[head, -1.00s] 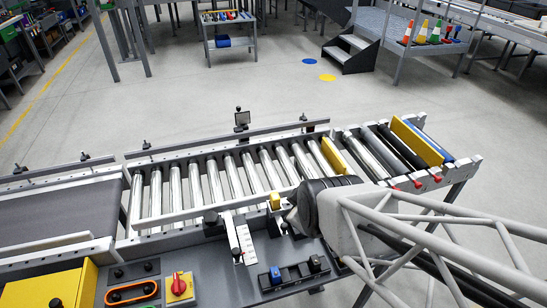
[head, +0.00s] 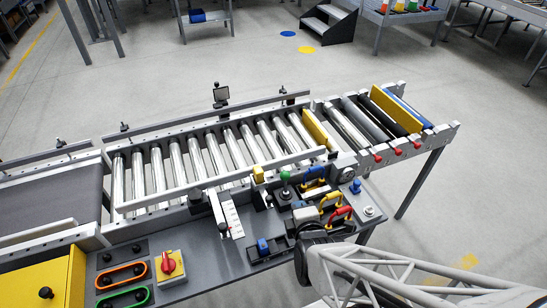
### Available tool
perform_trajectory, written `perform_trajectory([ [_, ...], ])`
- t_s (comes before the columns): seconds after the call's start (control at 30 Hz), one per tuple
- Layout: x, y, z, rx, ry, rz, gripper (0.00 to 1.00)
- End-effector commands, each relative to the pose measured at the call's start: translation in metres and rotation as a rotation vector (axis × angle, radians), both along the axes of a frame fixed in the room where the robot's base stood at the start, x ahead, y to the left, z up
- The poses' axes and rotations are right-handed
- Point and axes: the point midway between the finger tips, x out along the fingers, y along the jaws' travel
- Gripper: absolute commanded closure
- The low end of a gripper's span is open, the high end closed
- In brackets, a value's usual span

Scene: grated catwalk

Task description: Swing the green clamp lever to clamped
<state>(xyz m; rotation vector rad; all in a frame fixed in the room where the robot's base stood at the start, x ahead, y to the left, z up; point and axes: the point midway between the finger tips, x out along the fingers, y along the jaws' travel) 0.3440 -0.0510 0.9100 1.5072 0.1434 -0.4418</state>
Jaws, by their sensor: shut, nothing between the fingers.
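A green ball knob (head: 286,175) stands on the near side of the roller conveyor, on a dark base; it looks like the green lever's end. Its shaft is too small to read, so I cannot tell its position. To its right are clamp-like handles: blue (head: 314,172), yellow (head: 331,200) and red (head: 338,215). A green oval handle (head: 125,297) lies on the panel at lower left. My arm enters from the lower right and its dark joint is just below these handles. My gripper's fingers are hidden, and I see nothing held.
The roller conveyor (head: 200,160) runs behind the fixtures, with a yellow plate across it. A white scale plate (head: 232,218), a blue switch (head: 263,246) and a red knob on a yellow box (head: 168,265) stand on the front panel.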

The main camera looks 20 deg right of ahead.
Motion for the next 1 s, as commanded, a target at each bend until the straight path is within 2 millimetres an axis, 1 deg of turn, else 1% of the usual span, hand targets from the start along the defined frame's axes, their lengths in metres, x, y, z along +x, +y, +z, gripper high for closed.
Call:
perform_trajectory([
  [0.57, 0.0018, -0.0003, -0.0007, 0.002, 0.003, 0.0, 1.0],
  [1.0, 0.0087, -0.0018, -0.0026, 0.001, 0.003, -0.001, 1.0],
])
